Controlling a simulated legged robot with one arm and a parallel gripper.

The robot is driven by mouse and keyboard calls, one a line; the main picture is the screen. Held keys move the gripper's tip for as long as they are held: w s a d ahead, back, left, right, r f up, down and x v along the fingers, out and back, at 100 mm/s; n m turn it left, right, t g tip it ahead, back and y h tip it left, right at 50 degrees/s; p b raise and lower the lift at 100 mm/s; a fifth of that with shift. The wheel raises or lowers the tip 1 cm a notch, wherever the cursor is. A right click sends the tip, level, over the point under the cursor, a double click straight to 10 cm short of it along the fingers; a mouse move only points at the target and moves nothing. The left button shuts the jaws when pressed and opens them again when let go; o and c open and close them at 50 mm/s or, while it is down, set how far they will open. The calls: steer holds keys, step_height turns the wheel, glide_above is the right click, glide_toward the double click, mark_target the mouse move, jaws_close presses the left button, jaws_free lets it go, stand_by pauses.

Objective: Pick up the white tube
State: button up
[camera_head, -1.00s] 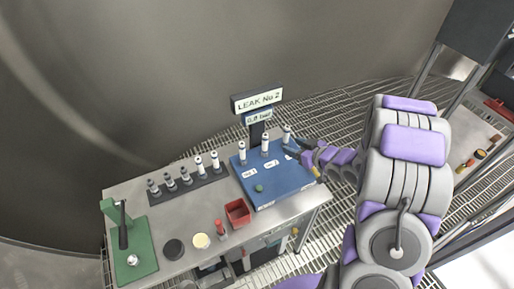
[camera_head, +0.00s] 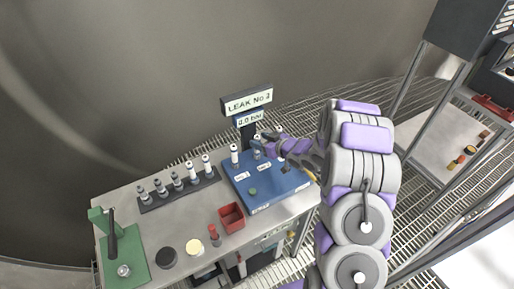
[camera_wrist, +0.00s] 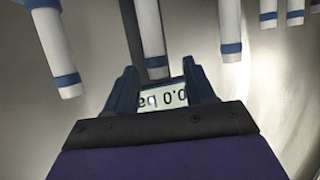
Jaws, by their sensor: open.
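In the head view, a white tube with dark bands (camera_head: 234,155) stands upright on the blue board (camera_head: 268,190). A second white tube (camera_head: 257,147) stands beside my gripper (camera_head: 266,142), partly hidden by it. In the wrist view, white tubes with blue bands hang from the top edge, one at left (camera_wrist: 53,45), one in the middle (camera_wrist: 150,38) and one at right (camera_wrist: 230,30). My gripper (camera_wrist: 160,75) is open there. The middle tube's end lies between its fingertips in the picture; I cannot tell whether it touches.
A sign post (camera_head: 246,104) stands close behind my gripper; its pressure display (camera_wrist: 160,97) shows between the fingers. A dark rack of several tubes (camera_head: 204,181), a red bin (camera_head: 232,217), and a green stand (camera_head: 128,262) are on the bench. Shelving (camera_head: 440,140) stands at right.

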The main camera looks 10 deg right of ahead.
steer(key=x, duration=0.2)
steer(key=b+x, duration=0.1)
steer(key=x, duration=0.1)
steer(key=shift+w+d+f, duration=0.1)
steer(key=shift+f, duration=0.25)
steer(key=shift+w+a, duration=0.2)
steer(key=shift+w, duration=0.15)
steer(key=shift+c, duration=0.2)
jaws_close()
